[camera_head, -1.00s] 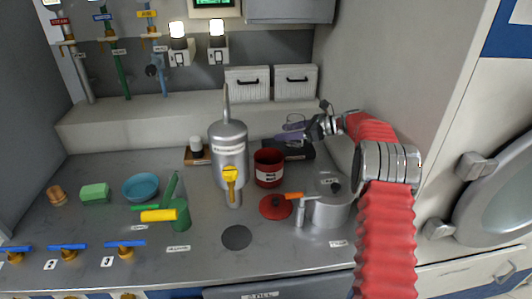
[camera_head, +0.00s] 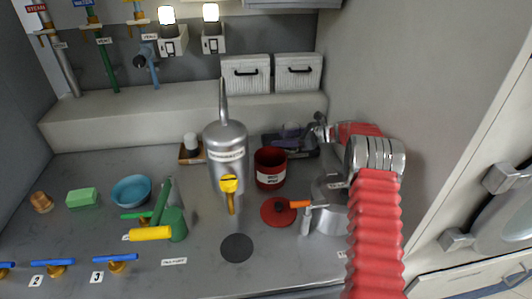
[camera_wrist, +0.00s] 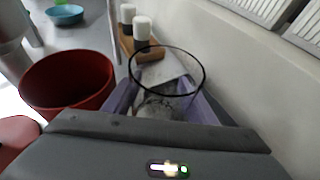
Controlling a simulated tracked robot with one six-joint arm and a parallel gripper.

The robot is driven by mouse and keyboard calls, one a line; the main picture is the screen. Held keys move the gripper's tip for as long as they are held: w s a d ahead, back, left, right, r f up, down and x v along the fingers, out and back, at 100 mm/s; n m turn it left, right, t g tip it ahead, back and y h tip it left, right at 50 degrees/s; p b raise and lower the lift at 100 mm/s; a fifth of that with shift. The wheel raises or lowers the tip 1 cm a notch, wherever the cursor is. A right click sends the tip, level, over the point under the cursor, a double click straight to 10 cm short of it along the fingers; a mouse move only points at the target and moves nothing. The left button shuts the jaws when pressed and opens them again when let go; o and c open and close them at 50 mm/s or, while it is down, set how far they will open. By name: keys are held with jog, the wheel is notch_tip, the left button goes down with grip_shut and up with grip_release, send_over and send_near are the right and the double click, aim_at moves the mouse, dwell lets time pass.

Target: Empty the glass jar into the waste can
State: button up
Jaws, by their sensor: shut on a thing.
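My gripper (camera_head: 292,138), with purple fingers, is shut on the clear glass jar (camera_wrist: 190,60) behind and slightly right of the waste can. In the wrist view the jar's open rim faces up, and grey material (camera_wrist: 160,102) shows inside. The red waste can (camera_head: 270,172), with a white label, stands open on the counter; it also shows at the left of the wrist view (camera_wrist: 60,82). The jar is barely visible in the head view. I cannot tell whether its base touches anything.
A red lid (camera_head: 278,212) lies in front of the can. A silver vessel (camera_head: 226,160) stands left of it, and a metal pot (camera_head: 328,212) right. A wooden holder with white-capped bottles (camera_head: 190,152) is behind left. A ledge (camera_head: 180,125) runs behind.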

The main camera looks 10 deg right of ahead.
jog(key=shift+w+d+f, duration=0.15)
jog(key=shift+w+f, duration=0.1)
jog(key=shift+f, duration=0.25)
jog(key=shift+a+r, duration=0.1)
jog(key=shift+a, duration=0.1)
notch_tip(320, 180, up, 7)
jog(key=s+a+n+t+h+p, duration=0.2)
jog(key=n+t+h, duration=0.3)
jog(key=n, duration=0.4)
jog(key=shift+f, duration=0.2)
dwell(0.5)
jog(key=shift+s+t+p, duration=0.1)
jog(key=shift+t+p, duration=0.2)
jog(key=shift+s+a+r+n, duration=0.15)
jog(key=shift+r+n, duration=0.05)
jog(key=shift+n, duration=0.1)
